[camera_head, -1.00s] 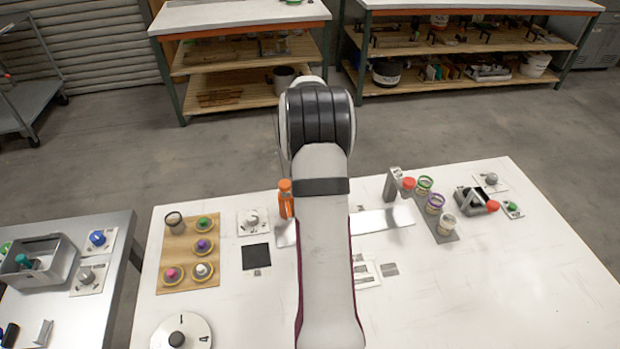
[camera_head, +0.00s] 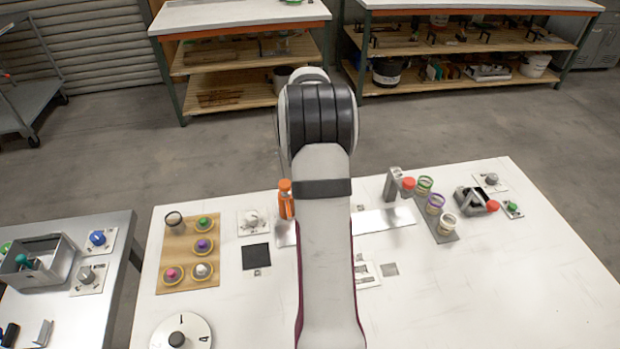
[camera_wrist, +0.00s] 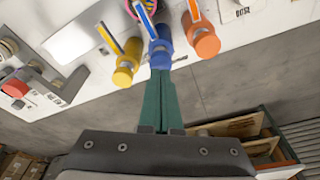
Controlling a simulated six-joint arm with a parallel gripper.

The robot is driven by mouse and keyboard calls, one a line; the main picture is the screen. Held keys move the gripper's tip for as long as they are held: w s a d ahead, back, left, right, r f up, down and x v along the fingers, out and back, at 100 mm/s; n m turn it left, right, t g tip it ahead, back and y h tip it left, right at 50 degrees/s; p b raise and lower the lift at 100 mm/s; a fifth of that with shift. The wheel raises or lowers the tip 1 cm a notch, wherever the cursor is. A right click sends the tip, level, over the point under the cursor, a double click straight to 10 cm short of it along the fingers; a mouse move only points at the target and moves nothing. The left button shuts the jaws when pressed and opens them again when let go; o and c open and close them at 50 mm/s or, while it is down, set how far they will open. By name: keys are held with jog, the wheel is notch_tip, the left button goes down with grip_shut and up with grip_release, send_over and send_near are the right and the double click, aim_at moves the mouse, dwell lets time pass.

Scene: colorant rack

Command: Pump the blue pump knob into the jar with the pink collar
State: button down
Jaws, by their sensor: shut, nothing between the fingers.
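In the wrist view, the blue pump knob (camera_wrist: 160,54) sits between a yellow pump knob (camera_wrist: 127,66) and an orange pump knob (camera_wrist: 202,40). A pink collar (camera_wrist: 153,10) shows partly at the top edge, beside the blue pump's spout; the rest of its jar is hidden or out of frame. My gripper (camera_wrist: 160,74) has its green fingers shut together and empty, with their tips at the blue knob's near end. I cannot tell whether they touch it. In the head view my arm hides the gripper and the blue and yellow pumps; the orange knob (camera_head: 286,199) shows left of the arm.
A grey rack (camera_head: 447,238) right of the arm holds jars with green, purple and white collars. A red knob (camera_head: 408,183) on a metal post stands beside it. A wooden board (camera_head: 173,279) with several knobs lies left. The white table's front right (camera_head: 490,295) is clear.

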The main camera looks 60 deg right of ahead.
jog(key=shift+f, duration=0.15)
jog(key=shift+f, duration=1.2)
jog(key=shift+r, duration=1.3)
jog(key=shift+r, duration=2.05)
